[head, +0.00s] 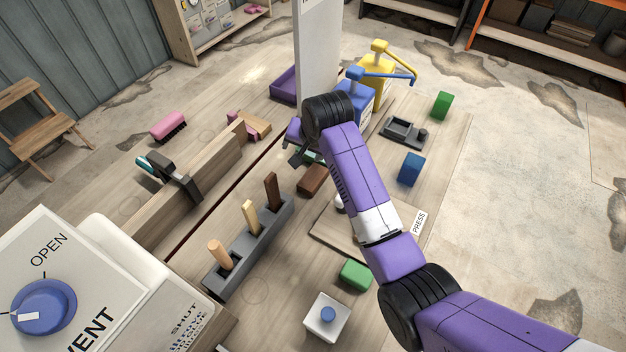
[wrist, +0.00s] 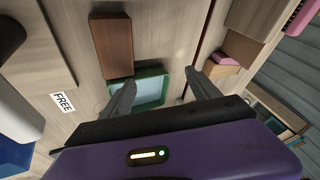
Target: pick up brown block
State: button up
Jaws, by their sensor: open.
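The brown block (head: 313,180) lies on the wooden table in the head view, just below my gripper (head: 297,158) in the picture. In the wrist view the brown block (wrist: 112,45) lies at the upper left, beyond the left finger and outside the gap. My gripper (wrist: 165,92) is open, its two fingers spread with nothing held between them. A green-rimmed tray (wrist: 165,72) with a pale blue inside shows between the fingers. Part of that tray is hidden by my gripper.
A grey rack (head: 240,240) with several upright pegs stands left of the block. A tall white post (head: 318,50) and blue and yellow pump bottles (head: 380,65) stand behind. A green block (head: 355,274) and a blue block (head: 411,169) lie on the table.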

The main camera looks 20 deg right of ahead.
aim_at(313, 176)
jog(key=s+m+g, duration=0.1)
jog(key=g, duration=0.1)
jog(key=s+r+m+g, duration=0.1)
jog(key=s+g, duration=0.1)
jog(key=s+r+m+g, duration=0.1)
jog(key=s, duration=0.1)
jog(key=shift+s+d+g, duration=0.1)
jog(key=shift+d+g, duration=0.3)
jog(key=shift+f+p, duration=0.55)
jog(key=shift+f, duration=3.25)
jog(key=c, duration=1.5)
jog(key=shift+r, duration=0.15)
